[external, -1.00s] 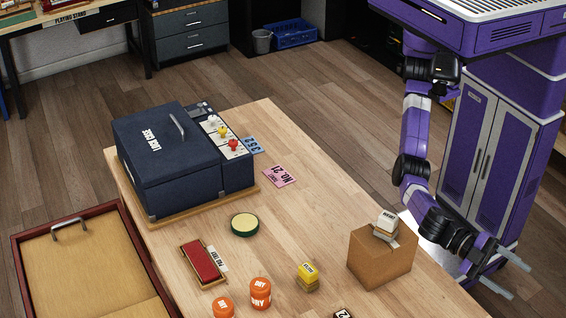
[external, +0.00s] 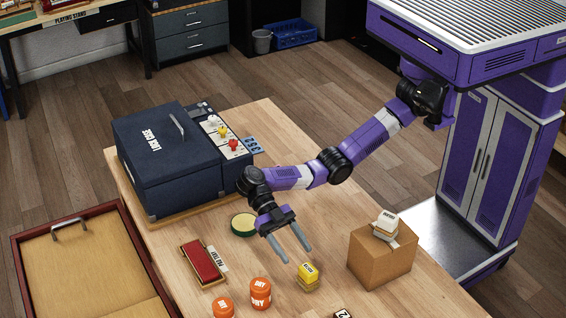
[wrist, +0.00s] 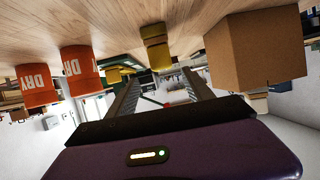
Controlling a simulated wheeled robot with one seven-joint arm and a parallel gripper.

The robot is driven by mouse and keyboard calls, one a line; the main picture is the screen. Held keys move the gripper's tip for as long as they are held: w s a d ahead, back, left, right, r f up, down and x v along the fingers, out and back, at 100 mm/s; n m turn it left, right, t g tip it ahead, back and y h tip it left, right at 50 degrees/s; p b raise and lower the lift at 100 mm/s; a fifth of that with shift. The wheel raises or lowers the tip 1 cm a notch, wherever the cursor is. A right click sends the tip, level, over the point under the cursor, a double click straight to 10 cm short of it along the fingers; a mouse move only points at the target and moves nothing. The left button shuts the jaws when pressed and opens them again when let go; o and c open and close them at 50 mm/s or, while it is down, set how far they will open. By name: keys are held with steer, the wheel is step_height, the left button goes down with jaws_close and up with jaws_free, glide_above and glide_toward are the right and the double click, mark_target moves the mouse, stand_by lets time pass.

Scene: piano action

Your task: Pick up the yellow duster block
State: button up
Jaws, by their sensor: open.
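The yellow duster block (external: 308,272) stands on the wooden table, with a yellow top bearing a label and a tan lower part. It also shows in the wrist view (wrist: 154,40), upside down, beyond and roughly between my fingers. My gripper (external: 290,253) is open and empty above the table. Its fingertips point down toward the front, just behind and left of the block, and appear apart from it. In the wrist view my gripper (wrist: 160,90) shows two spread fingers with nothing between them.
Orange tubs (external: 260,293) marked DRY stand left of the block. A cardboard box (external: 381,262) with a white block (external: 386,222) on top stands to its right. A green-rimmed round tin (external: 243,229), a red pad (external: 202,262) and a dark blue case (external: 165,155) lie further left.

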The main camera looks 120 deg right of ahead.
mark_target(306, 267)
steer(key=shift+s+d+f, duration=0.1)
steer(key=shift+d+f, duration=0.1)
steer(key=shift+f, duration=0.05)
steer(key=x, duration=0.7)
steer(key=shift+s+a+r, duration=0.1)
steer(key=shift+s+a, duration=0.05)
steer(key=shift+a, duration=0.15)
jaws_close()
